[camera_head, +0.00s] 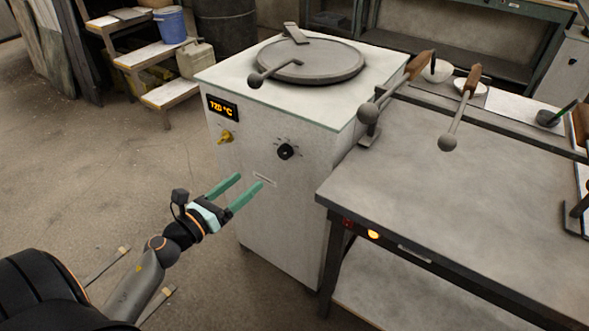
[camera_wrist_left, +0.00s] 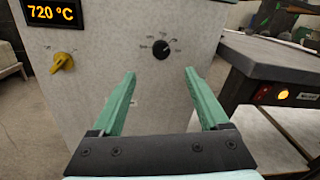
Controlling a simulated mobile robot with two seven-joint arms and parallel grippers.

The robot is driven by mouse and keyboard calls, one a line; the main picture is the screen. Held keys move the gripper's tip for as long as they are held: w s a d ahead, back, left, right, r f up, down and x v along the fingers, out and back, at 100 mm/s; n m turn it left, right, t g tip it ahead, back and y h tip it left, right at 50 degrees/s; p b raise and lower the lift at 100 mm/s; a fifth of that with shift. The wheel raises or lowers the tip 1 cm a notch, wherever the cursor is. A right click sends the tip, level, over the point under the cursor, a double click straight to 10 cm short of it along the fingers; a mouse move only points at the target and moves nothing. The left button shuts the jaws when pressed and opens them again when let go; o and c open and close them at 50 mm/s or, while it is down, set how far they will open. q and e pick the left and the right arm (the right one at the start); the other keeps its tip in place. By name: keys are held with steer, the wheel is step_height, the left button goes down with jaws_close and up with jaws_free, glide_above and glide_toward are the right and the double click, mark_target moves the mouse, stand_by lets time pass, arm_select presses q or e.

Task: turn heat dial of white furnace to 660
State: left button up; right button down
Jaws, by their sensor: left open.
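The white furnace (camera_head: 285,215) stands in the middle of the head view with a round lid on top. Its display (camera_head: 222,107) glows orange; in the left wrist view the display (camera_wrist_left: 53,12) reads 720 °C. A black dial (camera_head: 287,152) with printed marks around it is on the front face; it also shows in the left wrist view (camera_wrist_left: 161,49). A yellow knob (camera_head: 226,137) sits below the display. My left gripper (camera_head: 250,183) has green fingers, open and empty, in front of the furnace face, below and apart from the black dial. My right gripper is not in view.
A grey metal table (camera_head: 430,190) stands close to the furnace's right side, with a lit orange button (camera_head: 373,234) on its front. Wooden-handled ladles (camera_head: 460,110) are by its back. A stepped shelf with a blue bucket (camera_head: 170,25) is at the back left. The floor left of the furnace is clear.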

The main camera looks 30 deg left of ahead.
mark_target(282, 154)
arm_select(q)
steer(key=w, duration=0.4)
steer(key=w+d, duration=0.1)
steer(key=w, duration=0.3)
steer(key=w+d+p, duration=0.1)
steer(key=w, duration=0.3)
steer(key=shift+w+f, duration=0.1)
steer(key=shift+w, duration=0.1)
jaws_close()
stand_by(0.4)
